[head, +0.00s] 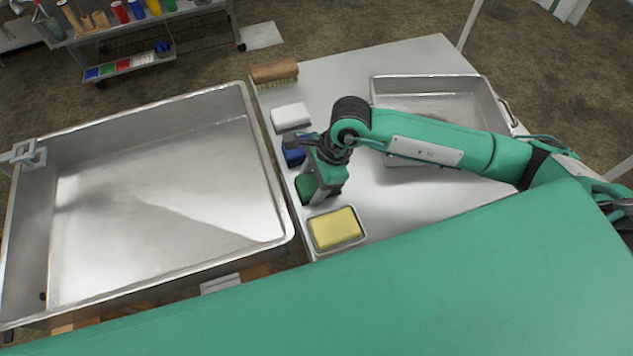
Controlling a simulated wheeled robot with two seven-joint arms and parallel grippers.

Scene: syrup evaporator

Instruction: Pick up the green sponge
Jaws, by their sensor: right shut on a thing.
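The green sponge (304,187) shows as a dark green block near the left edge of the white table, between a blue sponge and a yellow sponge. My right gripper (312,193) comes down over it from above and is shut on it. The gripper and wrist cover much of the sponge, and I cannot tell whether it is lifted off the table. My left gripper is not in view.
A blue sponge (294,150), a white sponge (290,116) and a wooden brush (275,72) lie behind in a row. A yellow sponge (336,229) sits in a small tray in front. A large metal pan (150,280) stands left; a metal basin (425,84) is at the back right.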

